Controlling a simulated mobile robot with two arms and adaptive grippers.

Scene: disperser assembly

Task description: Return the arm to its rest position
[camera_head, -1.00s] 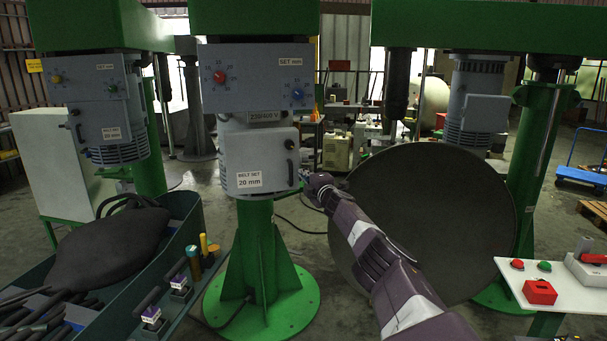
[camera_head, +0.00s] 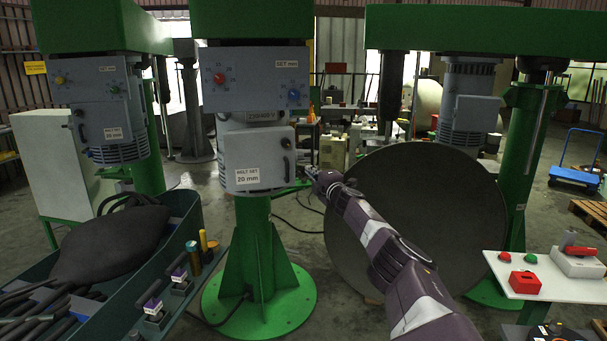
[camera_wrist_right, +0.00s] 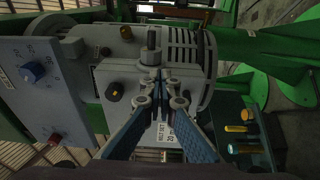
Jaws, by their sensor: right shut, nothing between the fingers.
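My right arm (camera_head: 385,245) reaches forward from the lower right in the head view. Its gripper (camera_head: 312,173) is just to the right of the grey box labelled "BELT SET 20 mm" (camera_head: 256,158) on the middle machine. In the right wrist view, the gripper (camera_wrist_right: 160,84) has its fingers together, with nothing between them. The box face (camera_wrist_right: 120,76) and part of its label show behind the fingers. Whether the fingertips touch the box cannot be told. My left gripper is not in view.
A large dark disc (camera_head: 420,225) stands behind my right arm. The middle machine's green base (camera_head: 260,300) is on the floor. A bin (camera_head: 190,225) with dark parts is at left. A white table (camera_head: 540,285) with a red box (camera_head: 525,282) is at right.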

